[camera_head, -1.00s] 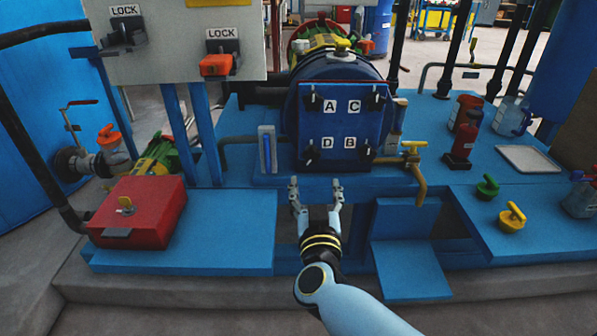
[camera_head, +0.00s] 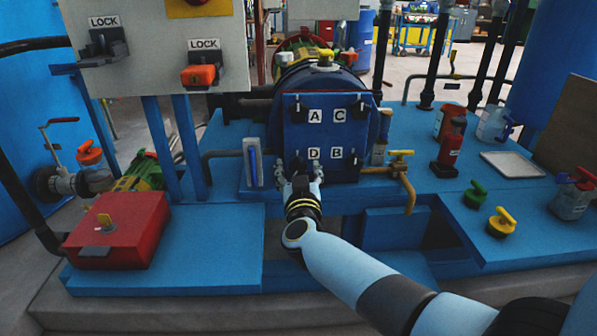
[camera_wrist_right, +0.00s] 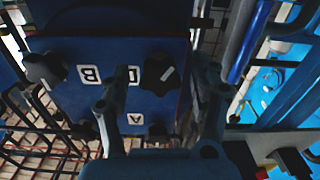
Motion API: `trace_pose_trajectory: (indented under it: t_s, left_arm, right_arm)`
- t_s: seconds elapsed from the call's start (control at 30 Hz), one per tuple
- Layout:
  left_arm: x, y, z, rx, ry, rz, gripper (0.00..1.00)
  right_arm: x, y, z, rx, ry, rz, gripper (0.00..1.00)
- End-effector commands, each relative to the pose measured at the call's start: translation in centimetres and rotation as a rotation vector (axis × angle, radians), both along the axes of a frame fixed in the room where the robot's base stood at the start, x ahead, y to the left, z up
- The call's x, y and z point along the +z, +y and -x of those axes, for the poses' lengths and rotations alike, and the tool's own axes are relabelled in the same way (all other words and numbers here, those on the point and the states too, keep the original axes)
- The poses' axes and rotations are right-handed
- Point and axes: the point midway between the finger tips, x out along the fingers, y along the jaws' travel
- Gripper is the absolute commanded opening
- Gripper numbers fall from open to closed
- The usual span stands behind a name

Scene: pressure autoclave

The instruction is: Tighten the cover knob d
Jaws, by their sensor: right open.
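The blue square cover (camera_head: 325,130) of the autoclave carries labels A, C, D and B with a dark knob near each corner. Knob d (camera_wrist_right: 163,76) is the black knob beside the D label in the right wrist view. In the head view its place at the lower left of the cover is partly hidden by my gripper. My right gripper (camera_head: 300,172) is open in front of the lower left of the cover. In the wrist view its fingers (camera_wrist_right: 163,84) stand on either side of knob d; contact cannot be told. My left gripper is not in view.
Knob b (camera_wrist_right: 45,70) is beside the open fingers in the wrist view. A clear gauge (camera_head: 253,162) stands left of the cover. A yellow-handled valve (camera_head: 401,160) is to the right. A red box (camera_head: 118,230) sits at the front left.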

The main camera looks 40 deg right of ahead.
Motion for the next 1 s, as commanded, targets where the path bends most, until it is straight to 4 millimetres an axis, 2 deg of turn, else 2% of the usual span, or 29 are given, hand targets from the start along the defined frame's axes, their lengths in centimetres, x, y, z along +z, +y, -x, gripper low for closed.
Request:
trace_pose_trajectory:
  t_s: [0.07, 0.43, 0.77, 1.0]
  left_arm:
    - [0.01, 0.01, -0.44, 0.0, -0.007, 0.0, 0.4]
    - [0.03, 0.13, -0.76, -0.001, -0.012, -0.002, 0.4]
    - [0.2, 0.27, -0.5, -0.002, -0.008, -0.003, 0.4]
    - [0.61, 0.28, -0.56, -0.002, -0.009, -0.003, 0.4]
  right_arm:
    - [0.0, 0.01, 0.02, 0.0, 0.0, 0.0, 0.55]
    - [-0.03, 0.03, 0.04, 0.0, 0.0, 0.0, 0.07]
    - [0.0, 0.05, 0.05, 0.001, -0.026, -0.042, 0.07]
    - [0.01, 0.08, 0.05, 0.001, -0.102, -0.171, 0.07]
